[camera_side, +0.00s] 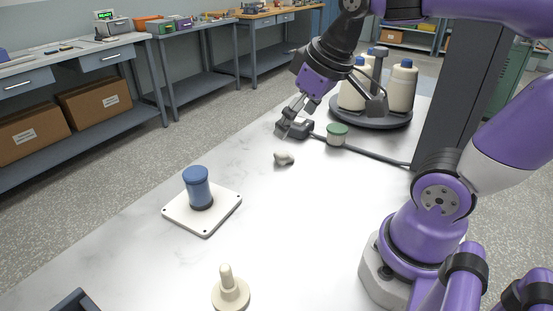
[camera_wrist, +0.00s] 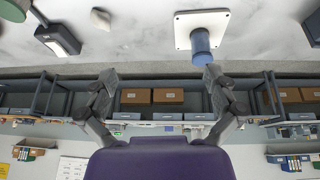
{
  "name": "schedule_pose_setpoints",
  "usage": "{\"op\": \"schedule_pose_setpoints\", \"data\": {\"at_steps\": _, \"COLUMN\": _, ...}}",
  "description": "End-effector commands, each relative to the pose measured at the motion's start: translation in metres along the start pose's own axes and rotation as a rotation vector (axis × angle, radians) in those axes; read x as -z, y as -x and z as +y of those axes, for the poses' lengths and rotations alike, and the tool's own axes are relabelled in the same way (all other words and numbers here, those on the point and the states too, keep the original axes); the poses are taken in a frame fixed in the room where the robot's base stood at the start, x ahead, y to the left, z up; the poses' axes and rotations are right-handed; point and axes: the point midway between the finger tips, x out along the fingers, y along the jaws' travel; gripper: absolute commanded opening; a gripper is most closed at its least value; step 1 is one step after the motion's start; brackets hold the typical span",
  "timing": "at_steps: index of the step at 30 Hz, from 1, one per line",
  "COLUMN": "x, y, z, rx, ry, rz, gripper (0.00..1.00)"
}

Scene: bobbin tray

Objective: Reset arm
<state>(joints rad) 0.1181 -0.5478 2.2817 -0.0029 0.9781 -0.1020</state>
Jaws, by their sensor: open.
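A blue bobbin (camera_side: 198,190) stands upright on a white square plate (camera_side: 222,212) with a hole near each corner. In the wrist view the bobbin (camera_wrist: 201,43) and the plate (camera_wrist: 184,28) show at the top, right of centre. My gripper (camera_side: 292,112) is at the far part of the table in the side view, well away from the plate. The wrist view shows my gripper (camera_wrist: 159,75) open, its two fingers wide apart with nothing between them. How high it is above the table is hard to tell.
A dark device with a cable (camera_side: 299,130), a green-lidded jar (camera_side: 337,136) and a small beige lump (camera_side: 283,159) lie near my gripper. Bottles (camera_side: 401,86) stand on a round turntable (camera_side: 372,119) behind. A cream peg (camera_side: 230,292) and dark bin (camera_side: 75,301) are in front. The table's middle is clear.

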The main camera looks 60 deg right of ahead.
Motion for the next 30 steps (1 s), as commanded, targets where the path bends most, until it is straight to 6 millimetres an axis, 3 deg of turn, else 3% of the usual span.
{"op": "schedule_pose_setpoints", "data": {"at_steps": 3, "x": -0.024, "y": -0.004, "z": -0.020, "rx": 0.033, "ry": 0.007, "rz": 0.048, "gripper": 1.00}}
{"op": "schedule_pose_setpoints", "data": {"at_steps": 7, "x": -0.034, "y": -0.007, "z": -0.027, "rx": 0.047, "ry": 0.002, "rz": 0.067, "gripper": 1.00}}
{"op": "schedule_pose_setpoints", "data": {"at_steps": 30, "x": -0.035, "y": -0.008, "z": -0.027, "rx": 0.048, "ry": 0.001, "rz": 0.065, "gripper": 1.00}}
